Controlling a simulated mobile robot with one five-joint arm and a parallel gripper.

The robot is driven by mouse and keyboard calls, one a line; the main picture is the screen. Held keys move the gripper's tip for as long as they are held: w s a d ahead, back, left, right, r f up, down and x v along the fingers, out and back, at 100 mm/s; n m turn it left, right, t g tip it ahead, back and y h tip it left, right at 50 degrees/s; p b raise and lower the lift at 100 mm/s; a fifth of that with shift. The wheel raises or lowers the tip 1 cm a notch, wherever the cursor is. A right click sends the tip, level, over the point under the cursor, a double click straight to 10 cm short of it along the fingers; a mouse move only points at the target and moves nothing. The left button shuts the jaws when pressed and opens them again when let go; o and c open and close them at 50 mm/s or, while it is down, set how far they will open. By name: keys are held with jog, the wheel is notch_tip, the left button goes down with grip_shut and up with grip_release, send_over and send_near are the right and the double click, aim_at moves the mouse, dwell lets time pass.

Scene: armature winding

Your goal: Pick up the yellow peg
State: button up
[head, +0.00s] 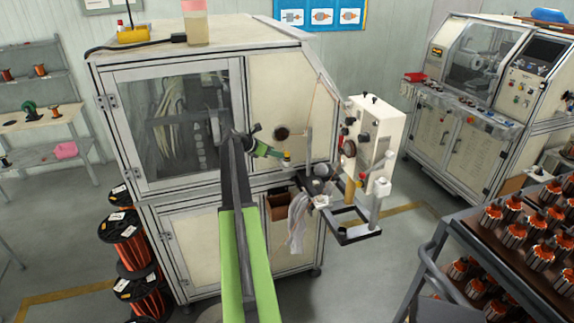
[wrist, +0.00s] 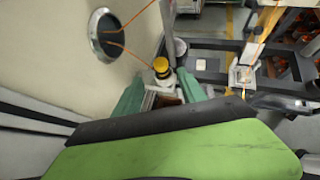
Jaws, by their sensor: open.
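The yellow peg (wrist: 161,66) shows in the wrist view as a small yellow cap with a dark band below it, above a pale block. It lies in line with the gap between the green fingers of my gripper (wrist: 160,92), at about their tips. In the head view the yellow peg (head: 287,155) is a small yellow spot at the end of my gripper (head: 274,155), in front of the machine. My gripper is open. I cannot tell whether either finger touches the peg, and its lower part is hidden.
A cream winding machine (head: 282,95) stands close behind my gripper, with a round port (wrist: 106,33) and orange wires at the left. A panel unit (head: 373,135) and dark frame (head: 352,228) are on the right. A rack of armatures (head: 515,240) stands front right.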

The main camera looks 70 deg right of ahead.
aim_at(287, 158)
jog(key=b+x, duration=0.3)
jog(key=x, duration=0.4)
jog(key=shift+s+f, duration=0.15)
jog(key=shift+a, duration=0.1)
jog(key=shift+c, duration=0.6)
grip_shut()
